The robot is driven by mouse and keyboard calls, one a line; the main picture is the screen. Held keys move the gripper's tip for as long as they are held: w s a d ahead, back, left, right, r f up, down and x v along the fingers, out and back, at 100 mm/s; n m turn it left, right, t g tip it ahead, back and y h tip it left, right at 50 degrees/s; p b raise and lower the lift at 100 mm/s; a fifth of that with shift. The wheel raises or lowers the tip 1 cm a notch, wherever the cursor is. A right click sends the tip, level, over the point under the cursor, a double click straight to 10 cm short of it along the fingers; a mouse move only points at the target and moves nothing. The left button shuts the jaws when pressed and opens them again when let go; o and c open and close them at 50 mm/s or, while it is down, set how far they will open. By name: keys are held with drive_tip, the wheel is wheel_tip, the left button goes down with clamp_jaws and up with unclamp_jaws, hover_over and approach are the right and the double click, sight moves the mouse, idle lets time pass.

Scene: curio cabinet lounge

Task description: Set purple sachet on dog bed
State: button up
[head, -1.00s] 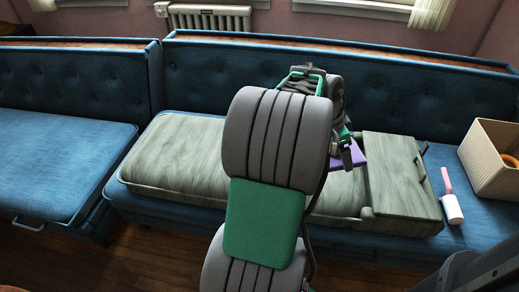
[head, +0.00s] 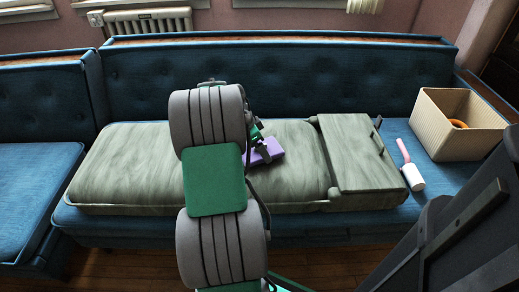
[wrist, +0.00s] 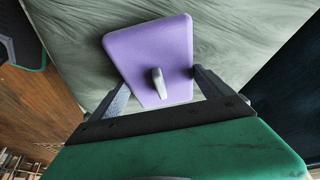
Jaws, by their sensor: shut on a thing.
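The purple sachet (head: 266,152) is a flat rounded block with a small grey tab on its face in the wrist view (wrist: 150,48). My gripper (head: 258,140) is shut on it; in the wrist view its fingers (wrist: 160,88) stand on either side of the sachet's near end. The dog bed looks to be the long grey-green cushion (head: 130,165) on the blue bench. The sachet is over the cushion, left of its right-hand panel. I cannot tell whether it touches the cushion. My arm hides part of the cushion's middle.
A grey-green panel with a handle (head: 355,155) lies at the cushion's right end. Right of it are a pink-handled white roller (head: 412,177) and a cream bin (head: 455,130) holding an orange item. The blue backrest (head: 330,80) rises behind. The cushion's left part is clear.

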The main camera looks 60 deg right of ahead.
drive_tip(key=shift+f, duration=0.15)
drive_tip(key=o, duration=1.1)
